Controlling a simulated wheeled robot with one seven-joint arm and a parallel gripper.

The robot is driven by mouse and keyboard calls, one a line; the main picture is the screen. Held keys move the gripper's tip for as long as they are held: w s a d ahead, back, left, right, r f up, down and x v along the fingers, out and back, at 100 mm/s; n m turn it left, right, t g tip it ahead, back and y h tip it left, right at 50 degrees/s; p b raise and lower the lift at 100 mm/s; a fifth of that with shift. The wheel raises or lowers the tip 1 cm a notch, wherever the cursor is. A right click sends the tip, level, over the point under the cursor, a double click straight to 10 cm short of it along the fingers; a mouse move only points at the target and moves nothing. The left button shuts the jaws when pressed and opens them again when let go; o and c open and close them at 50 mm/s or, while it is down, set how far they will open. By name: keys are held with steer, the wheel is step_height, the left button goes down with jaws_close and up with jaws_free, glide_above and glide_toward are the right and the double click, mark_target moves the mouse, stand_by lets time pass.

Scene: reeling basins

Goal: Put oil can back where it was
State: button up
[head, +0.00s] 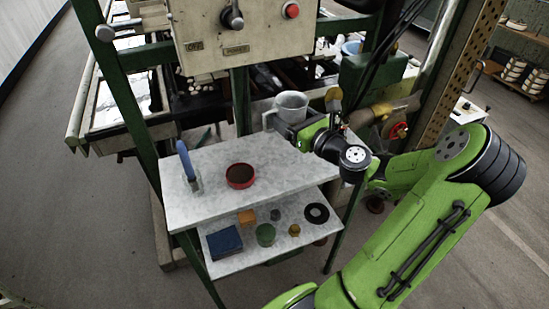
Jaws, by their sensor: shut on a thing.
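My gripper (292,127) is at the back right of the upper shelf (215,208). It is shut on a pale grey jug-like vessel (291,103) with an open top and a handle on its left side. The vessel looks upright. Its lower part is hidden by my gripper, so I cannot tell whether it touches the shelf. I cannot tell from its shape whether this is the oil can. No other thing in view is clearly an oil can.
The upper shelf holds a blue-handled tool in a clear holder (188,165) and a red round dish (240,176). The lower shelf holds a blue box (224,242), a green can (265,235) and small items. A control box (240,35) hangs behind. The upper shelf's front is clear.

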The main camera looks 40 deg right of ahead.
step_height(320, 180, down, 6)
steer(key=b, duration=0.3)
steer(key=shift+s+d, duration=0.1)
step_height(320, 180, down, 4)
steer(key=b, duration=0.2)
steer(key=shift+f+b, duration=0.1)
steer(key=shift+b, duration=0.3)
steer(key=shift+r, duration=0.2)
steer(key=o, duration=1.2)
steer(key=shift+f, duration=0.15)
steer(key=shift+s, duration=0.15)
steer(key=s+p, duration=0.1)
steer(key=s, duration=0.5)
steer(key=s+p, duration=0.2)
steer(key=s, duration=0.3)
steer(key=shift+s+a, duration=0.2)
steer(key=shift+s, duration=0.15)
